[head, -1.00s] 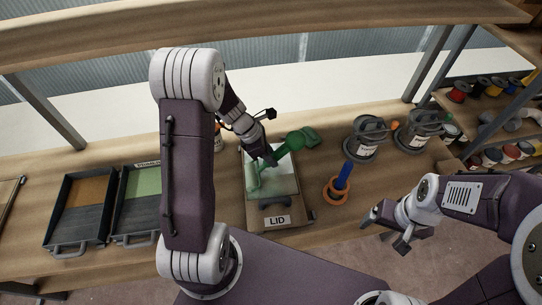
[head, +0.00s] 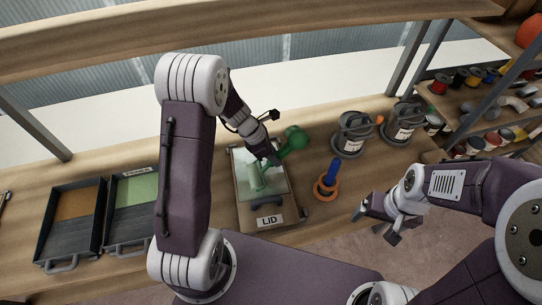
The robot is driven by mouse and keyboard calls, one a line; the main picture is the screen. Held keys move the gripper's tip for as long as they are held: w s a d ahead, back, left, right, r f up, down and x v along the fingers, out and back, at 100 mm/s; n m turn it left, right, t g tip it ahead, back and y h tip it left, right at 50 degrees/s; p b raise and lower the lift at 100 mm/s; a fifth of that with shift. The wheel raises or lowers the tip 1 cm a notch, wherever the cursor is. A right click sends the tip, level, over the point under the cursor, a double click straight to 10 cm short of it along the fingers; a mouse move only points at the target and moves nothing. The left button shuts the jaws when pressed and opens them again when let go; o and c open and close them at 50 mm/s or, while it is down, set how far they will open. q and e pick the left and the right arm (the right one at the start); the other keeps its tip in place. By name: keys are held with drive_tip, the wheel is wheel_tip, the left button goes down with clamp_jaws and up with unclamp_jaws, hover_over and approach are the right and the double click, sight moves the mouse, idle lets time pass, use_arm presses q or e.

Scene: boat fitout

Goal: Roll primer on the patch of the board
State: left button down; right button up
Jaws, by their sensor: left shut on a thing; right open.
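The board (head: 243,206) lies on the bench with a "LID" label at its front edge and a pale whitish-green patch (head: 277,184) on it. A green roller (head: 257,179) rests over the patch, its handle (head: 296,138) pointing up and to the right. My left gripper (head: 273,160) is shut on the roller, above the back part of the patch. The fingertips are partly hidden by the arm. The primer tray (head: 120,233), holding light green primer, stands to the left, partly behind my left arm. My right gripper (head: 374,221) is open and empty beyond the bench's front edge.
A dark tray with brown content (head: 70,237) stands at the far left. Two grey lidded cans (head: 351,136) (head: 401,123) stand further right. A shelf with paint pots (head: 487,110) is at right.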

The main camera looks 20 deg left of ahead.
sight(286, 155)
use_arm(q)
drive_tip(key=d, duration=0.1)
drive_tip(key=w+d+p, duration=0.1)
drive_tip(key=d, duration=0.1)
drive_tip(key=shift+w+d+r+p, duration=0.1)
drive_tip(key=shift+w+d+p, duration=0.15)
drive_tip(key=shift+w+p, duration=0.1)
drive_tip(key=shift+w+d+p, duration=1.45)
drive_tip(key=shift+d, duration=1.05)
drive_tip(key=a, duration=0.1)
drive_tip(key=s+a+b, duration=0.1)
drive_tip(key=a, duration=0.1)
drive_tip(key=s+a, duration=0.1)
drive_tip(key=shift+s+a+b, duration=0.15)
drive_tip(key=shift+b, duration=0.25)
drive_tip(key=shift+a, duration=0.1)
